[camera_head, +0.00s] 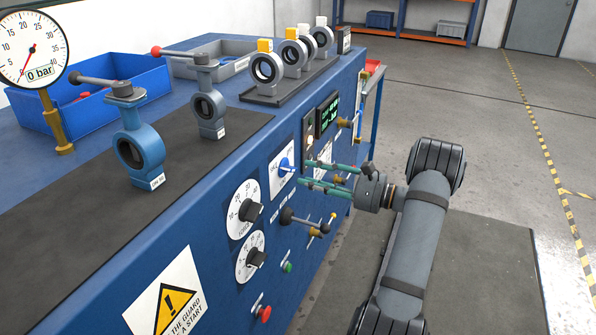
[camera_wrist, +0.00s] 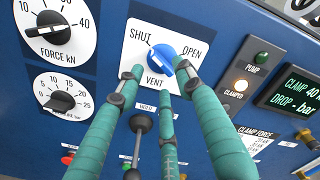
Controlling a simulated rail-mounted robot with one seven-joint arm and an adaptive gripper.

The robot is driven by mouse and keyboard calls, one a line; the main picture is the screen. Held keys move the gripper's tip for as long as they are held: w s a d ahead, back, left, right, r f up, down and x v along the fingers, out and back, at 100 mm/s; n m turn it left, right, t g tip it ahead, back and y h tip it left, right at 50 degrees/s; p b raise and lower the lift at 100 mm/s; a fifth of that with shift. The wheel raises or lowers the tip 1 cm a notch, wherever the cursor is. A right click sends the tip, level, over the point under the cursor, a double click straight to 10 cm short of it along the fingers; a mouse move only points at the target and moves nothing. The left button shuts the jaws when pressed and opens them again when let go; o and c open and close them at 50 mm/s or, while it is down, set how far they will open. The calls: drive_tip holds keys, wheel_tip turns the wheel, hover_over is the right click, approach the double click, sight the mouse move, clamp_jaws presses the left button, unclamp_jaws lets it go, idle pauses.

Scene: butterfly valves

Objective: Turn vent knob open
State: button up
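The vent knob (camera_wrist: 160,58) is blue and sits on a white plate marked SHUT at upper left and OPEN at upper right, in the wrist view. I cannot tell for sure which way its pointer faces. In the head view the knob (camera_head: 285,166) is on the front panel of the blue bench. My gripper (camera_head: 304,174) has green fingers pointing at the panel, just right of the knob and apparently short of it. In the wrist view the fingers of my gripper (camera_wrist: 160,76) are spread, with tips beside and below the knob and nothing held between them.
A black-handled HOLD lever (camera_wrist: 141,123) stands out below the vent plate. The FORCE dial (camera_wrist: 54,34) is left of it, and the display (camera_wrist: 295,92) is right. Valves (camera_head: 138,147) stand on the bench mat. The floor at right is open.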

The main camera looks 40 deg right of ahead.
sight(289, 169)
drive_tip(key=shift+x, duration=2.1)
clamp_jaws()
